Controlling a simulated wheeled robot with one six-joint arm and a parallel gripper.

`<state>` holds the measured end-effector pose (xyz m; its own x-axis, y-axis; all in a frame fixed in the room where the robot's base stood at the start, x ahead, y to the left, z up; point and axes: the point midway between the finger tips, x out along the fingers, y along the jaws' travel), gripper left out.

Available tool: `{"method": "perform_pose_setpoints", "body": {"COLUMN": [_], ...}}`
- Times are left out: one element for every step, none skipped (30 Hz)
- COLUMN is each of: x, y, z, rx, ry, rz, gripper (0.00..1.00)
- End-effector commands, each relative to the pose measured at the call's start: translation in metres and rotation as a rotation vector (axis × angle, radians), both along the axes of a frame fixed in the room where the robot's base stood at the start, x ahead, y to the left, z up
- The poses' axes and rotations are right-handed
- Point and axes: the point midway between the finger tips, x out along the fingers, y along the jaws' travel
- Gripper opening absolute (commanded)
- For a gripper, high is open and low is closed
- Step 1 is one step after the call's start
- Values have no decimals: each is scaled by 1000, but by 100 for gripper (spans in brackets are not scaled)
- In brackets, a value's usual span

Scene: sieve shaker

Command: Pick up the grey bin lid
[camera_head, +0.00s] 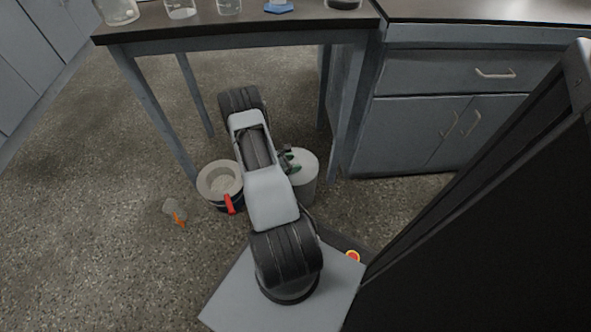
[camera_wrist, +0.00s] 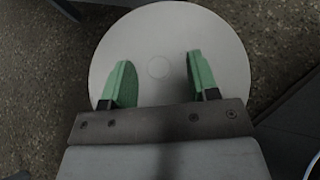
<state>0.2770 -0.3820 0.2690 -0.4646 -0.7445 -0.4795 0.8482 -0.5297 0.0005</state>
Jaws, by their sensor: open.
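The grey bin lid (camera_wrist: 165,32) is a round, light grey disc with a faint small circle at its middle, filling the upper centre of the wrist view. Nothing is between the fingers. In the head view my gripper (camera_head: 290,162) shows at the lid's left part. I cannot tell whether the fingertips touch the lid.
A bucket (camera_head: 222,184) with a red grip stands left of my arm. A small cup with orange (camera_head: 174,211) lies on the floor further left. A table (camera_head: 240,35) with glassware stands behind, its legs near the bin. Grey cabinets (camera_head: 425,120) are at the right.

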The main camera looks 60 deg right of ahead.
Motion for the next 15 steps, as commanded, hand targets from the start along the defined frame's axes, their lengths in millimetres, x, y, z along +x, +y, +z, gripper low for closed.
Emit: {"method": "perform_pose_setpoints", "body": {"x": [-1,-1,-1,-1,-1,-1,0,0,0,-1,0,-1,-1,-1,-1], "y": [-1,-1,-1,-1,-1,-1,-1,-1,-1,-1,-1,-1,-1,-1,-1], "z": [-1,-1,-1,0,0,0,0,0,0,0,0,0,0,0,0], "rx": [0,0,0,0,0,0,0,0,0,0,0,0,0,0,0], "ry": [0,0,0,0,0,0,0,0,0,0,0,0,0,0,0], "rz": [0,1,1,1,1,1,1,1,1,1,1,1,1,1,1], "gripper": [55,55,55,55,55,55,55,54,50,47,44,40,37,35,31]}}
